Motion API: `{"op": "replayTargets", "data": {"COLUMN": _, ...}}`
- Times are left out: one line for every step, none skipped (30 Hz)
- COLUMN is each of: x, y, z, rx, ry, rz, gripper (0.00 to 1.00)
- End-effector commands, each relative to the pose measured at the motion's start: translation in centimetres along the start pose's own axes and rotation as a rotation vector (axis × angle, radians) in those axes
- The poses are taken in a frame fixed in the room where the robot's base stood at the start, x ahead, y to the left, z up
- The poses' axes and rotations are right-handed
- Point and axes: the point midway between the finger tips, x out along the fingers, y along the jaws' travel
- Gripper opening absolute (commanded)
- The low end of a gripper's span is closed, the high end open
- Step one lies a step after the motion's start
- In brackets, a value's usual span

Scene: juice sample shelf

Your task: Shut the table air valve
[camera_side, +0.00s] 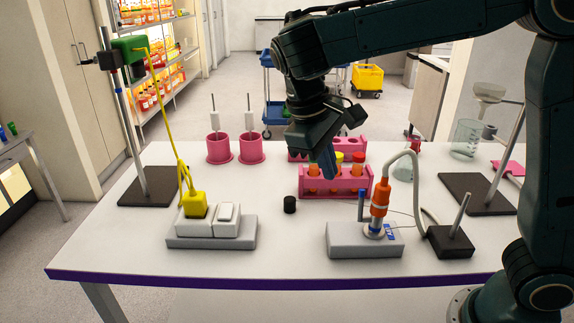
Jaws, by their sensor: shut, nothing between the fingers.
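A grey block (350,244) stands on the table right of centre, with a small blue upright lever or post (361,207) on it. An orange fitting (380,194) with a pale hose (415,168) stands on a silver base on the same block. These look like the table air valve and its line; whether the valve is open I cannot tell. My gripper (329,164) is shut and empty. It points down by the pink tube rack, behind and left of the block in the picture, apart from the blue lever. Its fingertips partly overlap the rack in view.
A pink rack (344,188) with capped tubes stands behind the block. Left are two pink holders (220,149) and a switch box (212,243) with a yellow plug. A black stand base (450,243) is right. The front table is clear.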

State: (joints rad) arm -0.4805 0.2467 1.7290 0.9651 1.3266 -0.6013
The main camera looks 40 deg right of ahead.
Motion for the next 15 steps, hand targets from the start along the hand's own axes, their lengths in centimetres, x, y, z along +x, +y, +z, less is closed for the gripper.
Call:
{"op": "replayTargets", "data": {"x": 0.2, "y": 0.1, "z": 0.0, "rx": 0.001, "ry": 0.0, "rz": 0.0, "gripper": 0.0}}
{"op": "replayTargets", "data": {"x": 0.4, "y": 0.1, "z": 0.0, "rx": 0.001, "ry": 0.0, "rz": 0.0, "gripper": 0.0}}
{"op": "replayTargets", "data": {"x": 0.6, "y": 0.0, "z": 0.1, "rx": 0.001, "ry": 0.0, "rz": -0.001, "gripper": 0.0}}
{"op": "replayTargets", "data": {"x": 0.8, "y": 0.0, "z": 0.1, "rx": 0.002, "ry": 0.001, "rz": -0.002, "gripper": 0.0}}
{"op": "replayTargets", "data": {"x": 0.9, "y": 0.0, "z": 0.1, "rx": 0.002, "ry": 0.001, "rz": -0.003, "gripper": 0.0}}
{"op": "replayTargets", "data": {"x": 1.1, "y": 0.0, "z": 0.1, "rx": 0.002, "ry": 0.0, "rz": -0.004, "gripper": 0.0}}
{"op": "replayTargets", "data": {"x": 1.3, "y": 0.0, "z": 0.1, "rx": 0.002, "ry": -0.001, "rz": -0.004, "gripper": 0.0}}
{"op": "replayTargets", "data": {"x": 1.6, "y": 0.0, "z": 0.1, "rx": 0.002, "ry": -0.001, "rz": -0.003, "gripper": 0.0}}
{"op": "replayTargets", "data": {"x": 1.9, "y": 0.0, "z": 0.1, "rx": 0.002, "ry": 0.0, "rz": -0.002, "gripper": 0.0}}
{"op": "replayTargets", "data": {"x": 2.1, "y": 0.0, "z": 0.1, "rx": 0.001, "ry": 0.0, "rz": -0.001, "gripper": 0.0}}
{"op": "replayTargets", "data": {"x": 2.4, "y": 0.0, "z": 0.1, "rx": 0.002, "ry": -0.001, "rz": -0.001, "gripper": 0.0}}
{"op": "replayTargets", "data": {"x": 2.7, "y": 0.0, "z": 0.1, "rx": 0.001, "ry": -0.001, "rz": -0.002, "gripper": 0.0}}
{"op": "replayTargets", "data": {"x": 3.0, "y": 0.0, "z": 0.1, "rx": 0.002, "ry": 0.0, "rz": -0.002, "gripper": 0.0}}
{"op": "replayTargets", "data": {"x": 3.2, "y": 0.0, "z": 0.1, "rx": 0.001, "ry": 0.0, "rz": -0.002, "gripper": 0.0}}
{"op": "replayTargets", "data": {"x": 3.5, "y": 0.0, "z": 0.1, "rx": 0.002, "ry": -0.001, "rz": -0.004, "gripper": 0.0}}
